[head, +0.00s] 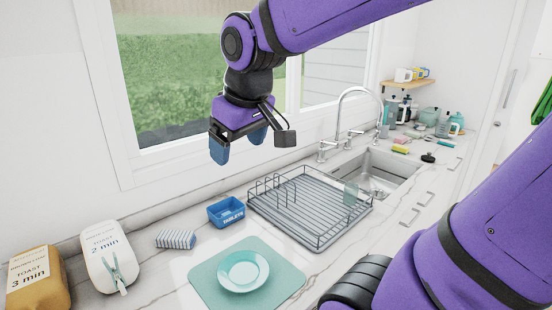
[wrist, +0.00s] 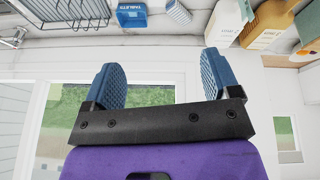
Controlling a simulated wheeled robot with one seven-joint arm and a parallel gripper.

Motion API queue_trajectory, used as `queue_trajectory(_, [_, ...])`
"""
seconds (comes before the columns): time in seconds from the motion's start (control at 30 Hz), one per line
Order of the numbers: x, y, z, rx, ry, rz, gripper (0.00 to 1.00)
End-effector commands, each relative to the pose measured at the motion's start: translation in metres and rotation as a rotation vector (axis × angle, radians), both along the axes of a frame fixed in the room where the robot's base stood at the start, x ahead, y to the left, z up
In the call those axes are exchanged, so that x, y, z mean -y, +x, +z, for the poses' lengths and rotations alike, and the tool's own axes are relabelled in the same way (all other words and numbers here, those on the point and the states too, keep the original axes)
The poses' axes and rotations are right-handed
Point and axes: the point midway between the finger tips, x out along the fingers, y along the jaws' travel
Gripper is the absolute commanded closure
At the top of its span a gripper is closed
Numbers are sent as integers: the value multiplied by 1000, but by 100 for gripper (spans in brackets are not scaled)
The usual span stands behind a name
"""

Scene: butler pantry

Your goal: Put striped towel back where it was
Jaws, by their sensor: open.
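A small blue-and-white striped item (head: 175,239), which looks like the folded striped towel, lies on the counter between the white bag and the blue box. It also shows at the top edge of the wrist view (wrist: 178,12). My gripper (head: 238,143) is open and empty. It hangs in front of the window, well above the counter, up and to the right of the striped item. Its two blue fingers stand wide apart in the wrist view (wrist: 161,66), with nothing between them.
A blue tablets box (head: 226,213) sits beside the dish rack (head: 318,240). A plate (head: 243,271) lies on a teal mat (head: 202,284). A white bag (head: 108,255) and a brown bag (head: 38,280) stand at left. The sink (head: 378,170) is beyond the rack.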

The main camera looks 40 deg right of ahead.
Motion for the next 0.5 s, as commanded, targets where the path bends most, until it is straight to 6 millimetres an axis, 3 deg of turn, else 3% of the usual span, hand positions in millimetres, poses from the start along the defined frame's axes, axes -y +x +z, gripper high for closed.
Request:
queue_trajectory(0.23, [5, -59, 1, 67, 60, -89, 18])
queue_trajectory(0.5, [7, -89, -4, 99, 99, -137, 18])
